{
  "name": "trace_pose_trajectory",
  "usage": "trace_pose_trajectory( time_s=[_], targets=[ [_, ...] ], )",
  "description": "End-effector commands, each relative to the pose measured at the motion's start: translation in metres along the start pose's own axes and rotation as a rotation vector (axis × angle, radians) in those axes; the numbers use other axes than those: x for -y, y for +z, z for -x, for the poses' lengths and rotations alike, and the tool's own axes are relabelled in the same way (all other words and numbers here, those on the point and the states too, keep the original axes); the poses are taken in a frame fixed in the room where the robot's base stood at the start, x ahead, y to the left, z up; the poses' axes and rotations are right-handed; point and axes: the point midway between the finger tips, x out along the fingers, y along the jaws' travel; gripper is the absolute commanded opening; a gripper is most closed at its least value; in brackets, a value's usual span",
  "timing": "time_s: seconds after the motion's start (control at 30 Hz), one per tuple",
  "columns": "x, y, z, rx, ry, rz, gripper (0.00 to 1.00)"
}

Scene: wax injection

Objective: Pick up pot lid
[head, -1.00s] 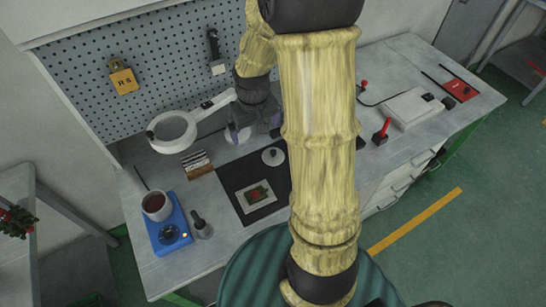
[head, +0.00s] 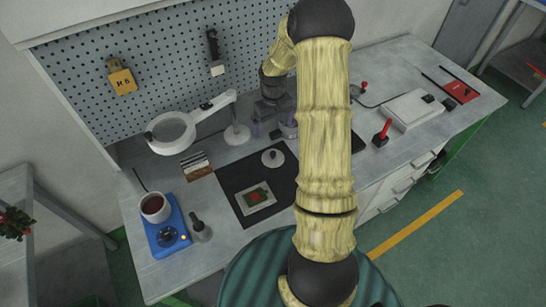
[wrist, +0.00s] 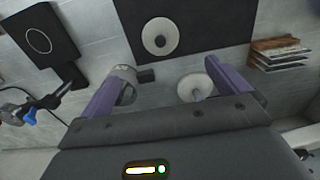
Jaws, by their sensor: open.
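The pot lid, a pale round disc with a small knob (head: 272,158), lies on the black mat (head: 227,182), near its back right corner. In the wrist view the lid (wrist: 161,36) lies on the mat ahead of the fingers, apart from them. My gripper (head: 273,131) is behind the lid in the head view, close to the magnifier lamp's foot. In the wrist view my gripper (wrist: 168,70) has its two purple fingers wide apart with nothing held between them. A grey cylindrical thing (wrist: 126,82) shows beside the left finger.
The lamp's round foot (head: 237,135) stands near my gripper; it also shows between the fingers in the wrist view (wrist: 193,88).

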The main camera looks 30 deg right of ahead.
Motion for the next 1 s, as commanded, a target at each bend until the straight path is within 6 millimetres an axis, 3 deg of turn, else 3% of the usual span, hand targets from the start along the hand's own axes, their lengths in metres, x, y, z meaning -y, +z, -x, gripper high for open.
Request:
trace_pose_trajectory(
  time_s=[0.6, 0.77, 1.0],
  targets=[
    [0.001, 0.001, -0.094, 0.003, -0.001, 0.001, 1.0],
    [0.001, 0.001, -0.106, 0.002, -0.001, 0.001, 1.0],
    [0.001, 0.0, -0.106, 0.001, -0.001, 0.001, 1.0]
  ],
)
